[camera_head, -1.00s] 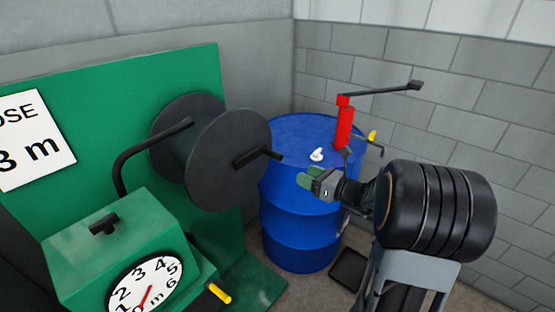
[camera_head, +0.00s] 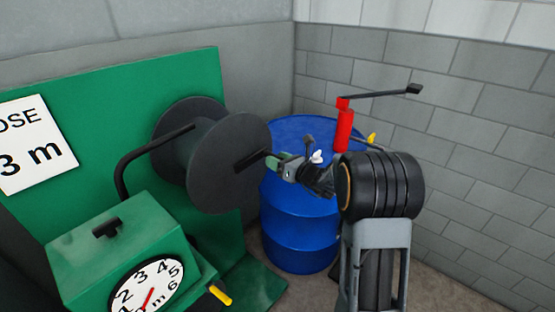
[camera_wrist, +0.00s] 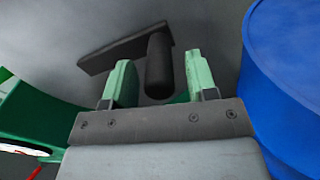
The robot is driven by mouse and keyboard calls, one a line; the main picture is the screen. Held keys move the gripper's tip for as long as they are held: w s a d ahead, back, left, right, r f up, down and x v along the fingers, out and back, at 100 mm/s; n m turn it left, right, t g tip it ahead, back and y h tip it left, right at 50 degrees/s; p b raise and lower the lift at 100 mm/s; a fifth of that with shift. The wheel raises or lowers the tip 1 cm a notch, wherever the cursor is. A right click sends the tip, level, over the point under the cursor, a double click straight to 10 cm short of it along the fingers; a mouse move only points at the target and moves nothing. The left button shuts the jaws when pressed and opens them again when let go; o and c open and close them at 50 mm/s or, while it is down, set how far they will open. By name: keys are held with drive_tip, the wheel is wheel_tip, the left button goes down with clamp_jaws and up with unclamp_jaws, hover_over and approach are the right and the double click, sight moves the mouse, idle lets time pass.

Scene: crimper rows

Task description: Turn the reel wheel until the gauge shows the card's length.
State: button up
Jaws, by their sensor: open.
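The reel wheel (camera_head: 228,185) is a dark grey disc on the green stand, with a black crank (camera_head: 248,161) on its face. My gripper (camera_head: 281,161) is open at the crank's outer end. In the wrist view, the crank's round handle (camera_wrist: 159,68) stands between my two green fingers, with gaps on both sides. The white gauge (camera_head: 150,286) on the green box has a red needle; its lower part is cut off and I cannot read its value surely. The card (camera_head: 36,140) shows "3 m", its left edge cut off.
A blue drum (camera_head: 300,215) stands right beside the reel, with a red pump (camera_head: 343,130) and long lever on top. A bent black bar (camera_head: 128,170) runs from the green box (camera_head: 115,240) to the reel. A yellow-tipped lever (camera_head: 220,294) sticks out below.

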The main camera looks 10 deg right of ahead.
drive_tip(key=shift+w+a, duration=0.15)
drive_tip(key=shift+w, duration=0.05)
drive_tip(key=shift+c, duration=0.2)
clamp_jaws()
idle(0.4)
